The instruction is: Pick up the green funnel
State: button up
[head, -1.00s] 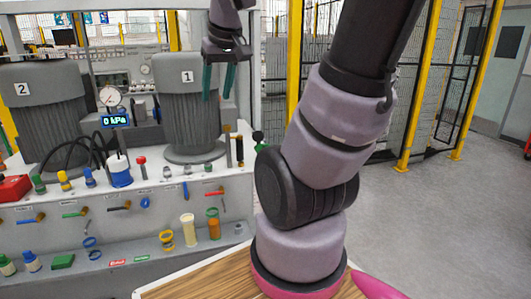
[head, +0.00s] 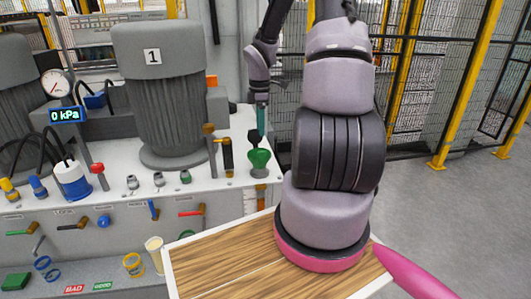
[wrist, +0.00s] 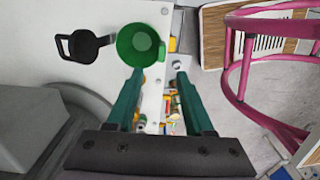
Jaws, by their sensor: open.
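The green funnel (head: 259,158) stands on the right end of the white bench top, to the right of motor 1. It also shows in the wrist view (wrist: 138,46), seen from above as a round green cup, beyond the fingertips and a little left of the gap between them. My gripper (head: 261,118) hangs just above the funnel in the head view, its fingers pointing down. In the wrist view its two teal fingers (wrist: 158,74) are apart with nothing between them. Part of the bench behind my arm is hidden.
A black handled object (wrist: 84,44) lies close left of the funnel in the wrist view. Motor 1 (head: 160,90) stands to the left, with upright tools (head: 227,157) between. A pink tubular frame (wrist: 238,60) is at right. A wooden board (head: 222,262) lies in front.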

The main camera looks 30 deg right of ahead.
send_over(262, 152)
jog(key=w, duration=0.1)
notch_tip(262, 152, down, 6)
jog(key=shift+r, duration=0.25)
jog(key=shift+s+f, duration=0.15)
jog(key=shift+f, duration=1.2)
jog(key=shift+s+f, duration=0.1)
jog(key=shift+f, duration=1.25)
grip_shut()
